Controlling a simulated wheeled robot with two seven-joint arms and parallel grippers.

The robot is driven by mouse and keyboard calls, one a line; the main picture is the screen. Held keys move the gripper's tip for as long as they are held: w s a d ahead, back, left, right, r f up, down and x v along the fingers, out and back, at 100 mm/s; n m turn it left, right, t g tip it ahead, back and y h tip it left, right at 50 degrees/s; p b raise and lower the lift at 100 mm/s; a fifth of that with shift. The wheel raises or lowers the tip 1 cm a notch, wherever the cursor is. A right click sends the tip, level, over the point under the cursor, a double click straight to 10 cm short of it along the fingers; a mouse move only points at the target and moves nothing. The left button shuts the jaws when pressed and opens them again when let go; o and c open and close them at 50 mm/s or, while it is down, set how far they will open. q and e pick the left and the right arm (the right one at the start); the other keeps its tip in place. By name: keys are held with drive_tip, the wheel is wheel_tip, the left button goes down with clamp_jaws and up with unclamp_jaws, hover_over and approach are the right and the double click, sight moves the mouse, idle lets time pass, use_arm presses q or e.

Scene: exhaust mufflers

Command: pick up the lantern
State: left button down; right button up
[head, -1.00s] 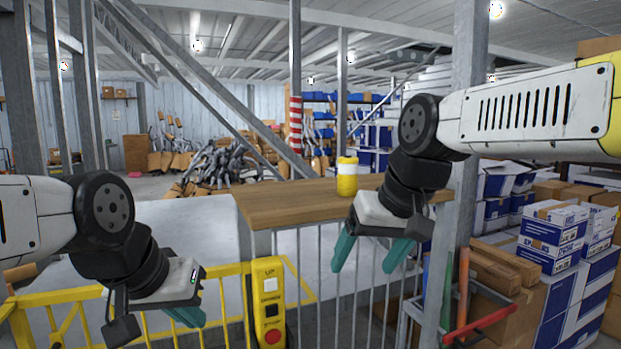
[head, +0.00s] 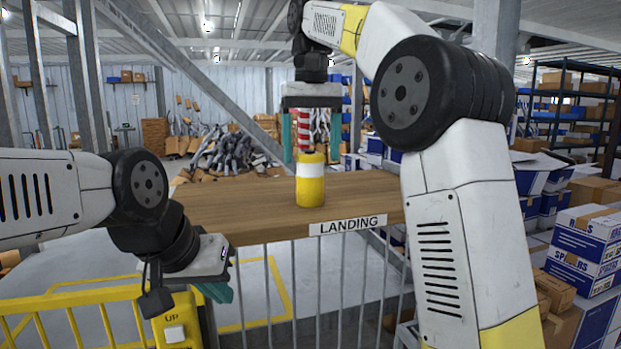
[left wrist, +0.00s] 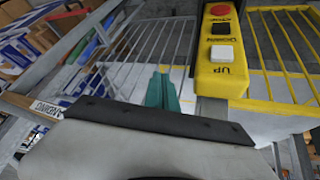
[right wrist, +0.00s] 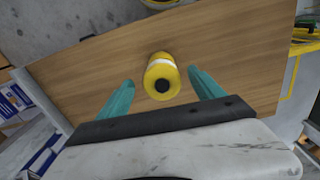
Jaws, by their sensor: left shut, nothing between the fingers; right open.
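The lantern (head: 311,186) is a yellow cylinder with a white band and a dark top knob. It stands upright on the wooden landing top (head: 240,211). My right gripper (head: 310,150) is open and points down above the lantern, its teal fingers to either side of it in the picture. In the right wrist view the lantern (right wrist: 161,78) lies between and beyond the open fingertips (right wrist: 160,84), with no contact visible. My left gripper (head: 216,292) is shut and empty, low at the left by the yellow railing. Its closed teal fingers (left wrist: 162,92) show in the left wrist view.
A yellow control box (head: 175,330) with buttons stands by the left gripper. A grey barred railing (head: 320,285) runs below the landing top's front edge. Boxes (head: 590,240) are stacked at the right. The wooden top around the lantern is clear.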

sight(310, 178)
drive_tip(key=shift+w+a+f, duration=0.1)
drive_tip(key=shift+w+f, duration=0.05)
drive_tip(key=shift+f, duration=1.5)
drive_tip(key=shift+w+a+f, duration=0.1)
drive_tip(key=shift+f, duration=1.5)
drive_tip(key=c, duration=1.6)
drive_tip(key=shift+r, duration=0.1)
